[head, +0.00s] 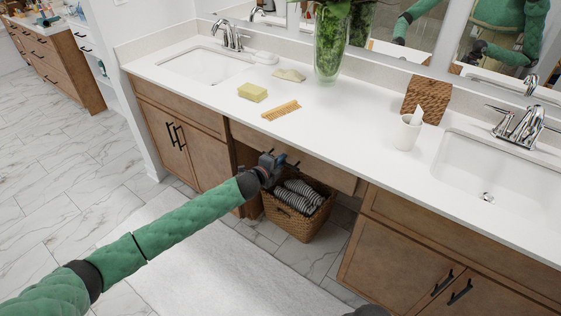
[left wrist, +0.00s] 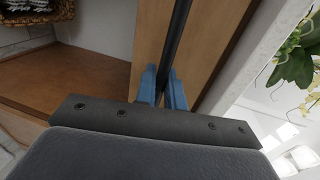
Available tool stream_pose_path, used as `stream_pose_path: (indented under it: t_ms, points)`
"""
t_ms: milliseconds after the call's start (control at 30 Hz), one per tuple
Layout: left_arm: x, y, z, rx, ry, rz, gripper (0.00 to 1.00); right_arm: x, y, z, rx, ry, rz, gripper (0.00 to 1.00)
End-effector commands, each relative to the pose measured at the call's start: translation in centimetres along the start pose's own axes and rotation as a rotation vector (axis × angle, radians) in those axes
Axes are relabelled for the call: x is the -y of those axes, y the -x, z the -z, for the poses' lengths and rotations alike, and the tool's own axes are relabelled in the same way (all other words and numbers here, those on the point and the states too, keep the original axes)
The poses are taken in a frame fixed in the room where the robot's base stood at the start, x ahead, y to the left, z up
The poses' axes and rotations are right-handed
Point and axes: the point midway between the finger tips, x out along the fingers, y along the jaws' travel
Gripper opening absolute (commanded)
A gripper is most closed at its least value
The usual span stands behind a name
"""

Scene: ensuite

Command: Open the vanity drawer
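The vanity drawer (head: 325,174) is a wide, shallow wooden front under the white counter, between two cabinets. It looks closed or nearly so. In the left wrist view its front (left wrist: 152,40) runs upright with a black bar handle (left wrist: 178,30). My left gripper (head: 284,163) is at the handle, near the drawer's left part. Its blue fingers (left wrist: 162,85) stand one on each side of the bar and look closed on it. The gripper hides the handle's middle in the head view. A dark part at the bottom edge seems to be my right gripper (head: 367,311), mostly cut off.
A wicker basket (head: 297,218) of rolled towels stands in the open space below the drawer. Cabinets with black handles flank it. The counter (head: 340,115) holds soap, a comb, a vase and a cup. A white rug (head: 205,255) covers the floor in front.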

Motion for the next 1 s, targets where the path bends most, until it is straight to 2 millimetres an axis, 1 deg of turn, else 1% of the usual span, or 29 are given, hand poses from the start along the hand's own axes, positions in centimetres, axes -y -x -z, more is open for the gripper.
stream_pose_path:
  t_ms: [200,333,400,467,567,667,800,900,1000]
  points:
    - [-0.1,0.1,0.0,0.0,0.0,-0.002,0.0,0.0,0.0,0.0,0.001,0.0,-0.001,0.86]
    - [-0.2,0.9,0.0,0.001,0.0,-0.002,0.0,-0.1,-0.1,0.1,-0.001,0.0,-0.001,0.86]
    - [-0.4,1.7,-0.1,0.001,0.0,-0.003,0.0,-0.1,-0.8,0.1,0.003,0.0,-0.002,0.86]
    - [-0.6,2.6,0.0,0.0,0.001,-0.003,0.0,-0.5,-2.4,0.4,0.006,0.003,-0.009,0.86]
    - [-1.0,4.6,0.0,0.0,0.001,-0.005,0.0,-0.6,-4.4,0.6,0.009,0.004,-0.012,0.86]
    - [-1.4,7.1,0.0,0.0,0.0,-0.005,0.0,-0.8,-6.5,0.6,0.011,0.004,-0.013,0.86]
    - [-2.2,10.9,0.0,0.0,0.0,-0.005,0.0,-1.0,-9.3,0.5,0.014,0.004,-0.015,0.86]
    - [-2.8,13.6,0.0,0.001,0.001,-0.006,0.0,-1.1,-10.8,0.4,0.014,0.004,-0.017,0.86]
    - [-3.4,16.0,0.0,0.001,0.001,-0.005,0.0,-1.2,-11.8,0.3,0.014,0.004,-0.018,0.86]
